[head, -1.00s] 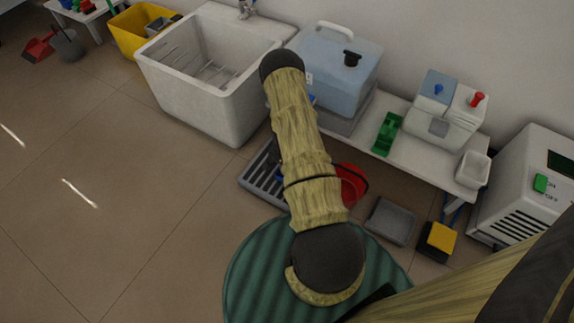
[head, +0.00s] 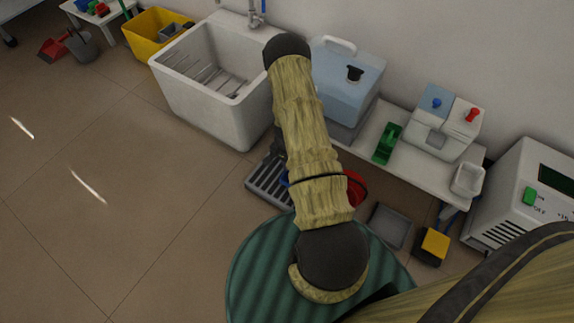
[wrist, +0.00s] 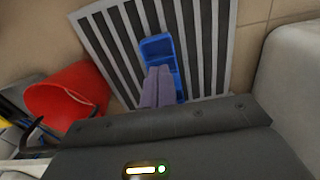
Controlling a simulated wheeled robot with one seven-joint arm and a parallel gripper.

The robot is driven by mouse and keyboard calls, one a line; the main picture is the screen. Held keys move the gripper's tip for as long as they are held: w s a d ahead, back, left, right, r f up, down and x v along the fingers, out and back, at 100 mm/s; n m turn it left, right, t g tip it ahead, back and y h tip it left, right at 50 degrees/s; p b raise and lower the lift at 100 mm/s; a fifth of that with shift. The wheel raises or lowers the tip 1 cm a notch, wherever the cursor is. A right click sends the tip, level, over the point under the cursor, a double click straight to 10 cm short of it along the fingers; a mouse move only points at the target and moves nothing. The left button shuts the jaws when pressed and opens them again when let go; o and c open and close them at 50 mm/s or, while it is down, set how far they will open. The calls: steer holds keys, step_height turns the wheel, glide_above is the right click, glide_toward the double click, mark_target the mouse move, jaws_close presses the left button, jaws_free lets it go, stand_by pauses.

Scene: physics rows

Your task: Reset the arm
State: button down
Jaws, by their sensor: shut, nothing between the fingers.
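My arm (head: 305,140) reaches away from my body in the head view, bent at the dark joints. Its far end hides my gripper there. In the wrist view my gripper (wrist: 158,72) shows as two grey-purple fingers pressed together with nothing between them. Behind the fingertips is a blue object (wrist: 156,46), over a grey slatted rack (wrist: 98,40). I cannot tell how far the fingers are from the blue object. The rack also shows in the head view (head: 266,184), low on the floor and partly hidden by my arm.
A white sink (head: 225,112) and a low white bench (head: 425,172) stand along the wall. The bench bears a blue lidded tank (head: 345,85) and a green holder (head: 387,143). A red bucket (wrist: 68,95) is beside the rack. Open floor (head: 110,200) lies to the left.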

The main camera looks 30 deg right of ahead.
stand_by(0.3)
steer(key=w+a+r+n+t+p, duration=0.1)
steer(key=a+r+n+p, duration=0.25)
steer(key=r, duration=1.05)
steer(key=w+a+r+n+p, duration=0.15)
steer(key=a+r, duration=0.25)
steer(key=r, duration=0.9)
steer(key=s+a+r+n+t+p, duration=0.1)
steer(key=s+a+r+n+p, duration=0.15)
steer(key=s+r, duration=0.4)
steer(key=s+a+r+n+p, duration=0.2)
steer(key=s+a+r+n, duration=0.1)
steer(key=r, duration=0.6)
steer(key=s+a+r+n+t+p, duration=0.1)
steer(key=s+a+r+n+p, duration=0.1)
steer(key=s+r, duration=0.45)
step_height(320, 180, up, 39)
steer(key=w+p, duration=0.1)
steer(key=p, duration=3.7)
steer(key=shift+w, duration=0.35)
steer(key=shift+a, duration=0.1)
